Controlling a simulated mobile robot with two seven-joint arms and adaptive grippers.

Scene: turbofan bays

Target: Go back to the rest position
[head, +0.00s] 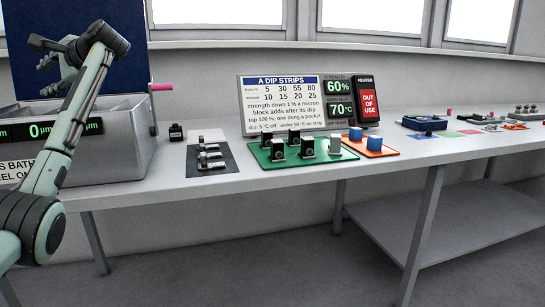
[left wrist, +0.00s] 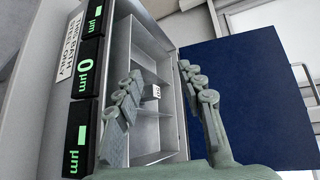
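My left gripper (head: 42,66) is raised above the grey bath box (head: 115,155) at the left of the bench, in front of a dark blue panel. In the left wrist view its two fingers (left wrist: 168,88) stand apart with nothing gripped between them. Beyond them, the divided box (left wrist: 147,28) shows several compartments. A small dark block with a white label (left wrist: 152,91) sits in one compartment, partly hidden by a finger. My right gripper is not in view.
The box front has green displays (head: 50,129); a pink-handled lever (head: 161,87) is at its right side. On the bench are a dark mat (head: 212,175) with metal parts, a green tray (head: 270,163) with several blocks, an orange tray (head: 385,152) and a sign (head: 280,118).

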